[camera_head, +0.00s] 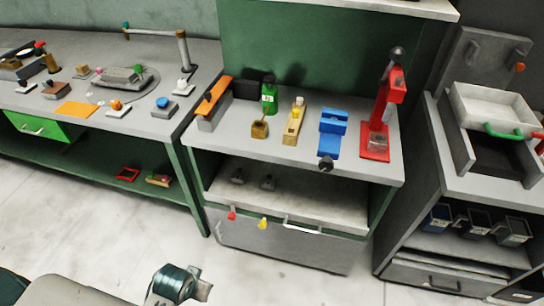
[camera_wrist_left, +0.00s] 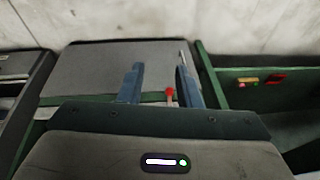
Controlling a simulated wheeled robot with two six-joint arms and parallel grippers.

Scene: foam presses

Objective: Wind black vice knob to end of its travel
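The blue vice (camera_head: 331,135) stands on the middle bench, right of centre in the head view. Its black knob (camera_head: 326,163) is at the vice's near end, by the bench's front edge. The knob's turn position is too small to read. The vice is not visible in the left wrist view. My left gripper (camera_wrist_left: 160,62) shows there with its two blue-grey fingers apart and nothing between them that it holds. Its fingers are not clear in the head view, and it is well away from the vice. My right gripper is in neither view.
Left of the vice stand a wooden block with a yellow piece (camera_head: 294,121) and a green bottle (camera_head: 268,95). A red press (camera_head: 384,100) stands close on its right. The floor ahead is clear.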

